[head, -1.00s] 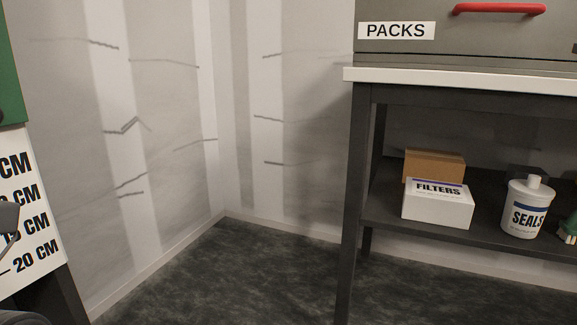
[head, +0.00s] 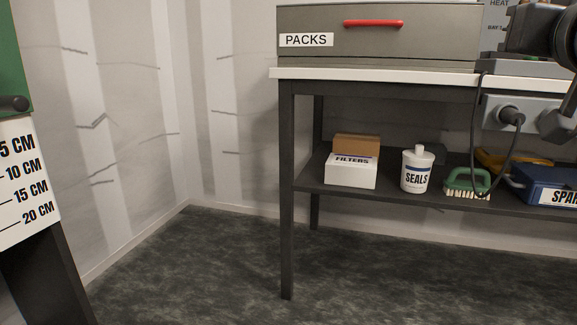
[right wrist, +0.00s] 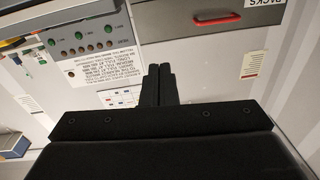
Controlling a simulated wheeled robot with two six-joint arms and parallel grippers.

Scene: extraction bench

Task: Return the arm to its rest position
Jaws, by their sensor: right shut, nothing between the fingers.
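My right gripper (right wrist: 161,84) shows in the right wrist view with its two black fingers together and nothing between them. It is in front of a grey panel with green buttons (right wrist: 82,35) and a text label. A grey drawer unit with a red handle (right wrist: 217,19) is just beyond the fingers to the right. In the head view, dark jointed parts at the upper right edge may be my right arm, but I cannot tell for sure. My left gripper is not in view.
In the head view, the PACKS drawer (head: 380,55) stands on the white bench top (head: 400,74). The shelf below holds a FILTERS box (head: 350,172), a SEALS tub (head: 416,172), a green brush (head: 468,183) and a blue case (head: 548,186). The floor (head: 200,265) at left is clear.

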